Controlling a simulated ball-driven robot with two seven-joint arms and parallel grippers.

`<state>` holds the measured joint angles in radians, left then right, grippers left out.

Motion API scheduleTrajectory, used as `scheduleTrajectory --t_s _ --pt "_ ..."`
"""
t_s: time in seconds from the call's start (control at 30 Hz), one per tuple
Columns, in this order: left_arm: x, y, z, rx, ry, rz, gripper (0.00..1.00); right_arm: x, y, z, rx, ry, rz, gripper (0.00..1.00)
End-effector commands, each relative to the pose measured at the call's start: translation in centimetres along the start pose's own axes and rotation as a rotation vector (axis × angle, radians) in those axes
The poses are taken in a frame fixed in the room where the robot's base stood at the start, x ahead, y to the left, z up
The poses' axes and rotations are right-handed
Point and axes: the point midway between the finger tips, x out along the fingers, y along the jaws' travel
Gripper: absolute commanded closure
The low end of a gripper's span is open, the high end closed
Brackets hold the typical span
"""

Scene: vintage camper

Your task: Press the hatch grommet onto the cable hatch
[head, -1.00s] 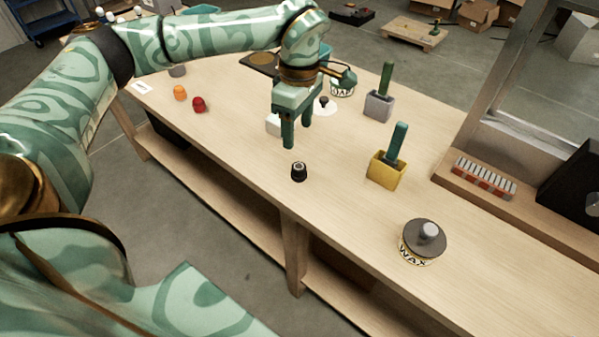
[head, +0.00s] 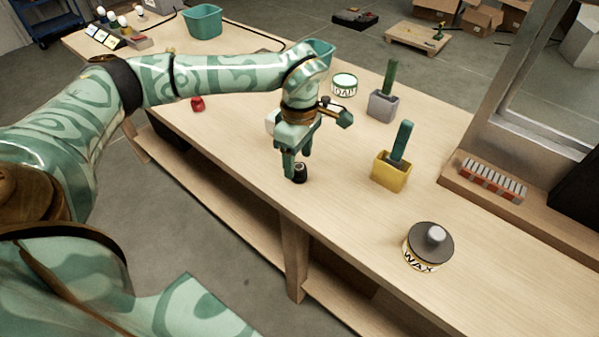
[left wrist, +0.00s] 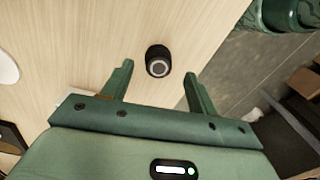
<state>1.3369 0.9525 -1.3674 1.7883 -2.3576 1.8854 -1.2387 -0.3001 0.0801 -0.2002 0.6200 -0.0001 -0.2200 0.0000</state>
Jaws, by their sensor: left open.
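A small black cylinder with a pale ring on top, which looks like the hatch grommet (head: 300,174), stands upright on the wooden table near its front edge. It also shows in the left wrist view (left wrist: 158,61), ahead of and between the fingertips. My left gripper (head: 298,166) is open and empty, pointing down just above and around the grommet; I cannot tell if a finger touches it. In the left wrist view the gripper (left wrist: 155,78) has a finger on each side. I cannot make out the cable hatch for certain. My right gripper is not in view.
A yellow holder (head: 389,173) and a grey holder (head: 382,106) with upright green-handled tools stand to the right. A wax tin (head: 428,246) is nearer, another tin (head: 344,86) behind. A red item (head: 197,104) lies left. The table between grommet and wax tin is clear.

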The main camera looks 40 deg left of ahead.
Motion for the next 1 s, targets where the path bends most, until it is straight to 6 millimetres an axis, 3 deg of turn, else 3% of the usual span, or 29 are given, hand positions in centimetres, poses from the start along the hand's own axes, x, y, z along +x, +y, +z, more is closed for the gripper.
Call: scheduleTrajectory --t_s 0.03,0.2,0.57,0.73,1.0 --pt "1.3 0.2 0.1 0.0 0.0 -0.005 0.41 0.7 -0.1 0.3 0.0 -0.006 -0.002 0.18" --pt "3.6 0.3 0.1 0.0 0.001 -0.004 0.41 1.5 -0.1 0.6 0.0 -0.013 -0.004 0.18" --pt "3.7 0.3 0.1 0.0 0.0 -0.001 0.41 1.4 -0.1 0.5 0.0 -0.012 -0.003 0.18" --pt "3.7 0.3 0.1 0.0 0.0 -0.001 0.86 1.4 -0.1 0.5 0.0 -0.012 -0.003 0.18" --pt "3.6 0.3 0.1 0.0 0.0 -0.001 0.87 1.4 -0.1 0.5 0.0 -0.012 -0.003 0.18"
